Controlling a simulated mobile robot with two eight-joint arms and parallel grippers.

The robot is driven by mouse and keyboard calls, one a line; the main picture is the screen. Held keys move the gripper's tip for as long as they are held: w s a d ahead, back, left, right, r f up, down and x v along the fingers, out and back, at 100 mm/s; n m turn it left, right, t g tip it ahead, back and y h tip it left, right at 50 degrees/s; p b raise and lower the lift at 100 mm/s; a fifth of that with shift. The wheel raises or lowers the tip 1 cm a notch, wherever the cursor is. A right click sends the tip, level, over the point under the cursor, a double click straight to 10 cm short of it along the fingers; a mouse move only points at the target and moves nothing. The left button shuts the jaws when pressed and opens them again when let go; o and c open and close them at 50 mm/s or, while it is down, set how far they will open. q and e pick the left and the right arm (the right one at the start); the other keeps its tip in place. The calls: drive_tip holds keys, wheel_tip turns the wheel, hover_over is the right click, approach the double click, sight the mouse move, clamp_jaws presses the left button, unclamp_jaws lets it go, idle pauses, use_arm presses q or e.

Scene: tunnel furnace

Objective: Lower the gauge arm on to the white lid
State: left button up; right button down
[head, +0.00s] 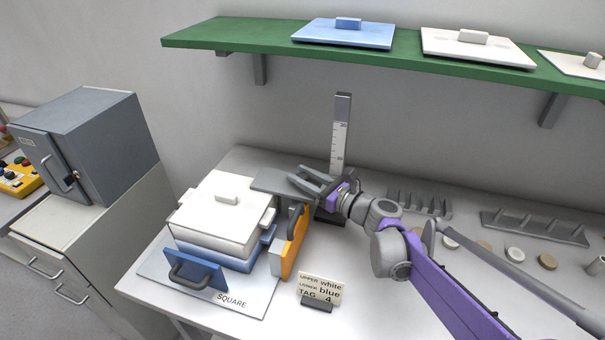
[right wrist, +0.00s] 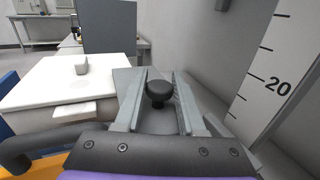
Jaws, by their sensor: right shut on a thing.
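The white lid (head: 228,200) with a small white handle sits on a white box stacked on a blue one; it also shows at the left of the right wrist view (right wrist: 70,84). The grey flat gauge arm (head: 268,181) reaches from the upright scale post (head: 340,135) towards the lid's back right corner. I cannot tell the gap between arm and lid. My right gripper (head: 308,182) is shut on the gauge arm's black knob (right wrist: 159,92), which stands between its fingers in the right wrist view. My left gripper is not in view.
An orange plate (head: 290,246) and a blue plate with a handle (head: 196,271) stand by the stack. A tag card (head: 320,288) is in front. Grey racks (head: 533,227) and small discs lie right. A green shelf (head: 260,38) with lids hangs above.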

drive_tip(key=shift+f, duration=0.15)
drive_tip(key=c, duration=0.5)
unclamp_jaws()
drive_tip(key=shift+a, duration=0.1)
drive_tip(key=v, duration=1.1)
